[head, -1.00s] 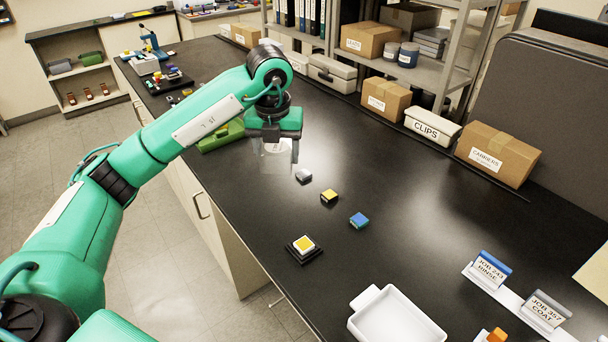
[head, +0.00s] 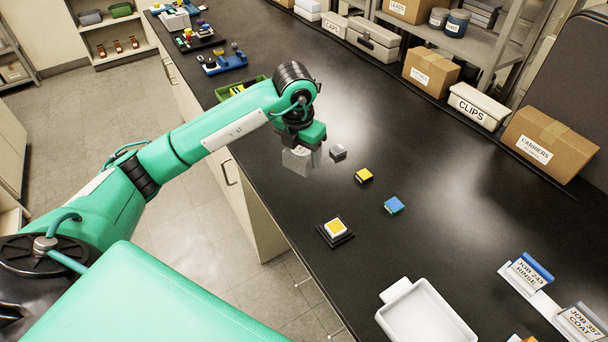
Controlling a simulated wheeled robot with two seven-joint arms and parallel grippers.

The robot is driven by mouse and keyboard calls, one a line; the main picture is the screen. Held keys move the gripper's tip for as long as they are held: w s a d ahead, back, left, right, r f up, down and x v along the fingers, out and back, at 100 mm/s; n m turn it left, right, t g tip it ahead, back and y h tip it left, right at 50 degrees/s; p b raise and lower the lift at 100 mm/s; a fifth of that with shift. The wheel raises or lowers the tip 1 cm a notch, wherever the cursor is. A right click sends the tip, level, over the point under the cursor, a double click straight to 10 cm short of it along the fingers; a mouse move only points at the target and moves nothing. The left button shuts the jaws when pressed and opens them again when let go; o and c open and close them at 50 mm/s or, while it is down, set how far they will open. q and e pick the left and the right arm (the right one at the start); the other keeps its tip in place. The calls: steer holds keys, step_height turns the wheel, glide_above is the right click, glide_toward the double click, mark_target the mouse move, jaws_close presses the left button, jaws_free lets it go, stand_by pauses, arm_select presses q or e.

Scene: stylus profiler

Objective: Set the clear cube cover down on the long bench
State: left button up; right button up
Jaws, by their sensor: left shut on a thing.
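The clear cube cover (head: 296,162) is a see-through box below my left gripper (head: 303,146), near the front edge of the long bench (head: 440,220). My left gripper is shut on the cover and partly hides its top. The cover is at or just above the black bench top; I cannot tell whether it touches. My right gripper is not in view.
A grey block (head: 338,151), a yellow-topped block (head: 364,175) and a blue block (head: 394,205) lie to the right. A yellow-and-white piece on a black base (head: 335,231) and a white tray (head: 425,316) are nearer. A green tray (head: 240,90) lies behind the arm.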

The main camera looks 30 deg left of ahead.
arm_select(q)
glide_above(304, 188)
steer(key=f, duration=0.3)
steer(key=f+p, duration=0.1)
steer(key=shift+s+f, duration=0.35)
steer(key=shift+f, duration=0.55)
step_height(304, 188, down, 4)
steer(key=shift+a+r+p, duration=0.1)
steer(key=shift+p, duration=0.4)
steer(key=o, duration=1)
steer(key=shift+c, duration=0.2)
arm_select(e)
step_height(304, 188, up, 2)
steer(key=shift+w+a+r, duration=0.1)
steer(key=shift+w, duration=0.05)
